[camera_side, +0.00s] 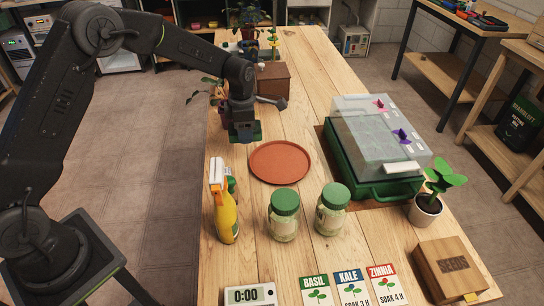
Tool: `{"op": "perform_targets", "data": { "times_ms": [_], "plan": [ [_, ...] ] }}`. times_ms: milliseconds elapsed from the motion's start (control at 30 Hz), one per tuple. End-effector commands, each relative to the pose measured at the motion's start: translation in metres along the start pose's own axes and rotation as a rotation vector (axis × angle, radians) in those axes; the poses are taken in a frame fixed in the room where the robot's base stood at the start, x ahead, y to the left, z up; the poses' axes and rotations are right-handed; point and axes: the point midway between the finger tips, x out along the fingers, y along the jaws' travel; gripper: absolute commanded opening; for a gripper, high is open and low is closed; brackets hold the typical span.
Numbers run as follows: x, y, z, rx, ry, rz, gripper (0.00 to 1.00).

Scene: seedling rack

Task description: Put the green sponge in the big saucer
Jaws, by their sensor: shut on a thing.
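The big saucer (280,163) is a round, flat terracotta dish, empty, on the wooden table near the middle of the side view. My gripper (244,134) points down just behind and to the left of the saucer. It is shut on the green sponge (257,131), which shows as green edges on both sides of the fingers. The fingers hide most of the sponge. I cannot tell exactly how high it is above the table.
A yellow spray bottle (226,217) and two green-lidded jars (284,222) stand in front of the saucer. A green propagator with a clear lid (372,150) is at its right. A brown box (273,80) and plants stand behind my gripper. A timer and seed packets (350,290) lie nearest.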

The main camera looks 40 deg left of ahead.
Motion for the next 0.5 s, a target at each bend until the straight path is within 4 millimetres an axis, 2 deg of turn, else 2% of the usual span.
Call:
{"op": "perform_targets", "data": {
  "times_ms": [33,200,333,500],
  "plan": [
    [0.009,-0.006,0.012,0.006,0.001,-0.002,0.35],
    [0.030,-0.020,0.044,0.005,0.001,-0.001,0.35],
    [0.040,-0.026,0.059,0.003,0.000,0.000,0.35],
    [0.046,-0.029,0.066,0.000,0.000,0.000,0.35]
  ]
}}
